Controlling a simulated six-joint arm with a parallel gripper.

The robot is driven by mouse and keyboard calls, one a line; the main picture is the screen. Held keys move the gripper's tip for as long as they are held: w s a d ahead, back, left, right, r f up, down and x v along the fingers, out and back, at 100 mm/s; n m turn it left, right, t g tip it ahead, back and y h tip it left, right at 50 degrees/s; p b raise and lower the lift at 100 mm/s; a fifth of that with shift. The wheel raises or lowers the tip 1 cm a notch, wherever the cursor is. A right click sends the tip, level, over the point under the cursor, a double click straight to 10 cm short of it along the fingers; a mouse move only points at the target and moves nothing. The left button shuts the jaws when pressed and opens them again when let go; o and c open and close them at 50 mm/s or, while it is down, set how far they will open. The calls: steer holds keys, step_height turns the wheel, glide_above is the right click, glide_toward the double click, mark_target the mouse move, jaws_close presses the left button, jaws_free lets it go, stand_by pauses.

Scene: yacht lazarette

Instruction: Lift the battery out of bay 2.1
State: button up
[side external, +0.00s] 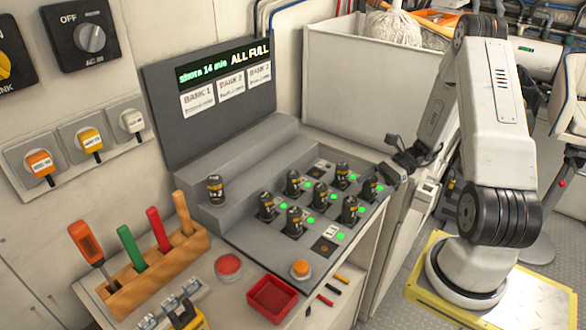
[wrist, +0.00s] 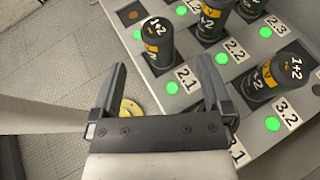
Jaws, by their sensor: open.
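The battery of bay 2.1 (wrist: 155,42) is a dark cylinder with an orange band and "1+2" on its top. It stands in the charger panel beside its label 2.1 (wrist: 185,78) and a lit green light. In the side view it appears to be the battery (side external: 349,208) near the panel's front edge. My gripper (wrist: 160,66) is open and empty. In the wrist view the battery lies ahead of the gap between the fingers, with no visible contact. In the side view my gripper (side external: 398,164) is at the panel's right corner. The gripper hides the bay by label 3.1.
Neighbouring batteries stand by labels 2.2 (wrist: 210,20) and 3.2 (wrist: 264,76). An empty bay (wrist: 130,12) lies beside bay 2.1. A single battery (side external: 215,190) stands on the step. A red tray (side external: 272,300) and a tool rack (side external: 160,260) are at the front left.

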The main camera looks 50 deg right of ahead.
mark_target(350, 204)
steer(key=shift+f, duration=0.2)
steer(key=shift+x, duration=1.35)
steer(key=shift+x, duration=2.55)
steer(key=shift+s+a, duration=0.1)
jaws_close()
